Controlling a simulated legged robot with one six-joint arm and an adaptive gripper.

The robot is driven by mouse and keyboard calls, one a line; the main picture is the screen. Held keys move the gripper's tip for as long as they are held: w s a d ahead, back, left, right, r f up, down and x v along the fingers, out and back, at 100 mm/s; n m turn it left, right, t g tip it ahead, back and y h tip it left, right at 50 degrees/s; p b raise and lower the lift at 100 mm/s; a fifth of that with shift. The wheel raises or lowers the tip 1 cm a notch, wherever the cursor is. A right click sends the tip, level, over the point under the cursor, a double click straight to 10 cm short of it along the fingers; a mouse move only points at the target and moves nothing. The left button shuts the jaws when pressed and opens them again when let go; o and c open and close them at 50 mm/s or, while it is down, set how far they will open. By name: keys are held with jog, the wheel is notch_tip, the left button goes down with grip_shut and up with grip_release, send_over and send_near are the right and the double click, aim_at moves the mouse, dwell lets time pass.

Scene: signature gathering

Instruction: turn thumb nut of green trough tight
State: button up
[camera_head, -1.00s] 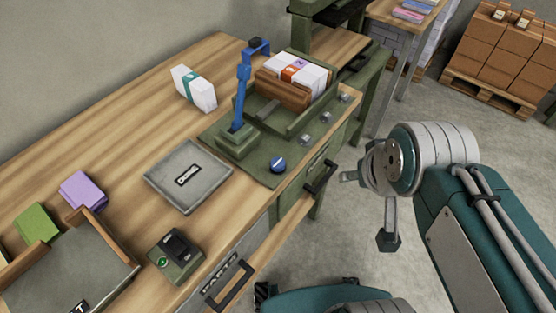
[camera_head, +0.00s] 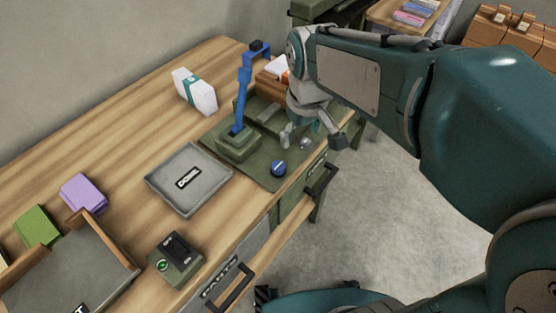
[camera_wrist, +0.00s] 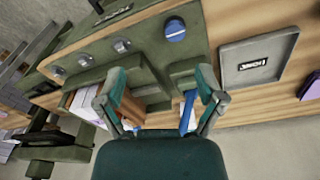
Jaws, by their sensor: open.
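The green trough (camera_wrist: 151,88) is on a green base on the bench, with wood blocks and white bundled papers in it. In the head view, my arm and gripper (camera_head: 313,136) hide much of it. One silver thumb nut (camera_head: 305,144) shows just below my gripper. The wrist view shows a row of nuts: a near one (camera_wrist: 122,45), a middle one (camera_wrist: 83,58) and a far one (camera_wrist: 57,71). My gripper (camera_wrist: 160,84) is open and empty above the trough, its fingers apart from the nuts. I cannot tell which nut is loose.
A blue lever (camera_head: 242,95) stands left of my gripper, and a blue knob (camera_head: 279,168) is on the base. A grey tray (camera_head: 188,178), a switch box (camera_head: 175,258) and a banded white bundle (camera_head: 195,91) lie on the bench. Drawer handles (camera_head: 322,181) stick out in front.

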jog(key=n+g, duration=0.1)
jog(key=n, duration=0.1)
send_near(278, 165)
jog(key=f, duration=0.9)
jog(key=shift+w+a+f, duration=0.15)
jog(key=shift+a+f, duration=0.05)
jog(key=shift+c, duration=0.4)
jog(key=c, duration=1.1)
